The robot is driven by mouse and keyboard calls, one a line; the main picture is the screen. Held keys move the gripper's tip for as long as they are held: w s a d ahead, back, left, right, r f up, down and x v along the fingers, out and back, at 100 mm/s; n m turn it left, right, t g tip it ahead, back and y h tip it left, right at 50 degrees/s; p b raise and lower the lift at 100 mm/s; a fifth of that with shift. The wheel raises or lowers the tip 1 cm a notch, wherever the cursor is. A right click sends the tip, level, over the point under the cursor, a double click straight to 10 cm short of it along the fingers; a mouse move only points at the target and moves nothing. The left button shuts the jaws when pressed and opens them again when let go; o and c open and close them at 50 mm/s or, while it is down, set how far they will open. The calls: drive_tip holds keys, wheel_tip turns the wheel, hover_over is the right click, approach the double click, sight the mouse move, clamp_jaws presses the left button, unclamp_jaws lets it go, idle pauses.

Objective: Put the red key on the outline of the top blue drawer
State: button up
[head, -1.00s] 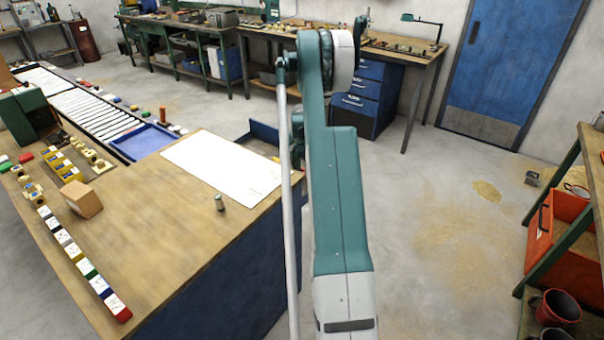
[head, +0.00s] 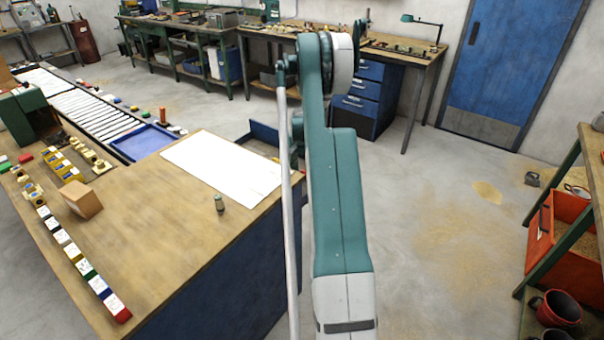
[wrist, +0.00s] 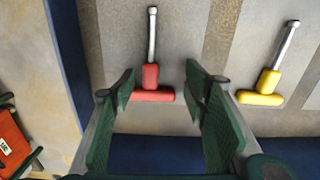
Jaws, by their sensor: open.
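The red key (wrist: 151,90) has a red T-shaped handle and a grey metal shaft, and it lies flat with the shaft pointing up in the wrist view. My gripper (wrist: 163,86) is open, with one green finger on each side of the handle; I cannot tell how far above it they are. The key lies on a grey and brown striped surface bordered by blue walls (wrist: 68,60) at the left and bottom, seemingly the inside of an open drawer. In the head view an open blue drawer (head: 264,131) shows partly behind my arm. No outline is clearly visible, and my gripper is hidden there.
A yellow key (wrist: 268,85) lies to the right of the red one. In the head view, a wooden bench (head: 165,235) holds a white sheet (head: 220,165), a small green-topped piece (head: 219,203), a cardboard box (head: 80,199) and rows of coloured blocks. An orange chest (head: 560,235) stands at the right.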

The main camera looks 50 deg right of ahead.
wheel_tip(320, 180, up, 12)
drive_tip(key=p, duration=0.3)
drive_tip(key=shift+r, duration=0.15)
idle(0.4)
idle(0.5)
